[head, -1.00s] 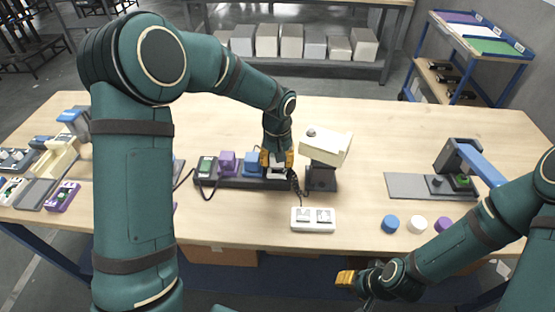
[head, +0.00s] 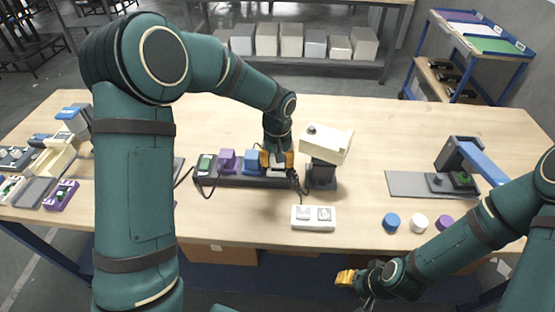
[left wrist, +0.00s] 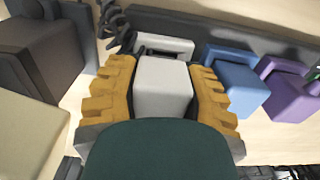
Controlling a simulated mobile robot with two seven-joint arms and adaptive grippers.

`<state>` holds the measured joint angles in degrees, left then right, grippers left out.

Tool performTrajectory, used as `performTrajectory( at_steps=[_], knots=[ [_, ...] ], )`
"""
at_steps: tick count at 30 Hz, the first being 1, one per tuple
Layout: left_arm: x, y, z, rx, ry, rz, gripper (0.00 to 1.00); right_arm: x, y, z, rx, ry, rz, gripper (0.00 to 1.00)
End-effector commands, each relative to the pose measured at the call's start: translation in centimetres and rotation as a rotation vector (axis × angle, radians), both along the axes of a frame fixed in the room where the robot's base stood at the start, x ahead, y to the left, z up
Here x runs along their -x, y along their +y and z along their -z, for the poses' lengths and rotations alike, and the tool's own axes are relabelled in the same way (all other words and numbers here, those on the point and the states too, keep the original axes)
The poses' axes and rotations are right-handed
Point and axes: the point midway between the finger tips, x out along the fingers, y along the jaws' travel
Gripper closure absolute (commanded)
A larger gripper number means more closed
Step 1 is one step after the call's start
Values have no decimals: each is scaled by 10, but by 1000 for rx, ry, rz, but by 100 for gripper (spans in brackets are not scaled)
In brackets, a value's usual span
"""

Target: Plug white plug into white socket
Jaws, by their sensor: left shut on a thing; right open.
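The white plug (left wrist: 163,88) is a pale block between the yellow fingers of my left gripper (left wrist: 163,98), which is shut on it. In the head view my left gripper (head: 277,160) points down at the right end of the dark socket strip (head: 232,180). The white socket (left wrist: 168,46) shows as a pale rim just beyond the plug in the left wrist view. The plug covers part of it, and I cannot tell how deep the plug sits. My right gripper (head: 346,278) is open and empty, off the table's front edge.
A blue plug (head: 254,161) and a purple plug (head: 227,160) stand on the strip to the left. A device with a cream head (head: 326,144) stands close on the right. A white two-button box (head: 313,217) with a coiled cable lies in front.

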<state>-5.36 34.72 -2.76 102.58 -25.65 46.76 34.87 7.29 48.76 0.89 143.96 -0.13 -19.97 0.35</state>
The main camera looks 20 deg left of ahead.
Motion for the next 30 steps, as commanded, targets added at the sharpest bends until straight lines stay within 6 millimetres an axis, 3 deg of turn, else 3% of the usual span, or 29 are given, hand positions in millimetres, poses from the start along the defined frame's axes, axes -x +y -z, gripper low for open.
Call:
performTrajectory(
  at_steps=[24,25,26,27,30],
  knots=[
    [1,0,10,0,3,0,91,0,0,6,0,0,0,53],
    [1,0,10,0,3,0,46,0,0,6,0,0,0,53],
    [1,0,10,0,3,0,36,0,0,6,0,0,0,53],
    [1,0,10,0,3,0,28,0,0,6,0,0,0,53],
    [1,1,9,-1,2,-1,28,0,0,6,0,0,0,53]
  ],
)
